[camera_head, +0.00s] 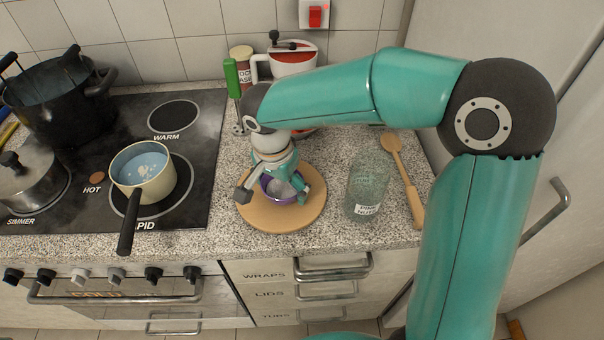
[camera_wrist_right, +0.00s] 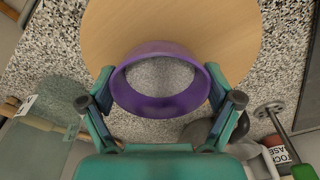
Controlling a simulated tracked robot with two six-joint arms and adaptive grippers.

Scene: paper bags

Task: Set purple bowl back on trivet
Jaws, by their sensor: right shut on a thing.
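My right gripper (camera_head: 276,188) comes down from above and is shut on the bowl. In the right wrist view the purple bowl (camera_wrist_right: 163,106) sits between the two fingers of my right gripper (camera_wrist_right: 160,98), with the trivet (camera_wrist_right: 215,28) behind it and granite around. I cannot tell whether the bowl touches the trivet. The arm and gripper hide part of the bowl and the trivet's back edge. My left gripper is not in view.
A clear glass jar (camera_head: 368,185) stands close right of the trivet, with a wooden spoon (camera_head: 402,172) beyond it. A cream saucepan (camera_head: 146,186) is on the stove at left. A red-and-white pot (camera_head: 293,62) and a green-handled tool (camera_head: 231,77) stand behind.

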